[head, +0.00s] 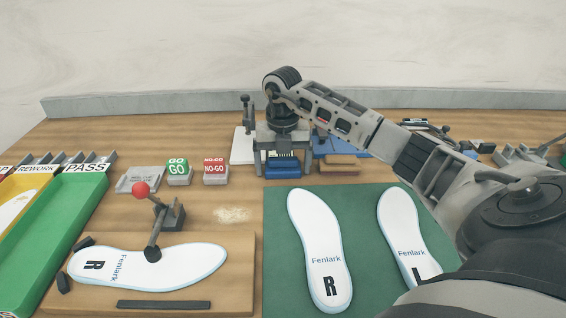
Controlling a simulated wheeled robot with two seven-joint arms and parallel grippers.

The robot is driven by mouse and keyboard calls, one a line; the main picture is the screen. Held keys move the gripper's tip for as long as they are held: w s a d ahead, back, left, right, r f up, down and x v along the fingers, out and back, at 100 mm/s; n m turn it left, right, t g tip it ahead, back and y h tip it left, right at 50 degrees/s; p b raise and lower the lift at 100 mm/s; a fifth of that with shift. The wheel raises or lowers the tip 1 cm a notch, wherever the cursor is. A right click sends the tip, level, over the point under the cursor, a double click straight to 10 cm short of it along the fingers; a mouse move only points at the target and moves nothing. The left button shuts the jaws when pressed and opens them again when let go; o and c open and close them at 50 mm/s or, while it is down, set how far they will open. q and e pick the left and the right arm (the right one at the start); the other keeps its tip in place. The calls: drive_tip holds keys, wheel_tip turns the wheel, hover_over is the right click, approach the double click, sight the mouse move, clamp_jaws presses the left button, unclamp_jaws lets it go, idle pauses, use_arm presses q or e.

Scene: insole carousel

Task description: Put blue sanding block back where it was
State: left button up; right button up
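My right gripper (283,167) points down at the back of the table, beyond the green mat. The blue sanding block (283,170) is between its two fingers, low down at table level. The fingers stand wide apart, one on each side of the block. I cannot tell whether they press on it or whether the block rests on the table. The gripper's body hides the top and back of the block. My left gripper is not in view.
GO (178,171) and NO-GO (215,170) blocks stand further left. The green mat (272,250) holds two insoles. A red-knobbed clamp (160,218) stands over another insole.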

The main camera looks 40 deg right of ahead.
sight(283, 160)
drive_tip(key=shift+o, duration=0.3)
drive_tip(key=shift+r, duration=0.15)
wheel_tip(283, 160, up, 12)
drive_tip(key=shift+p, duration=0.35)
idle(0.4)
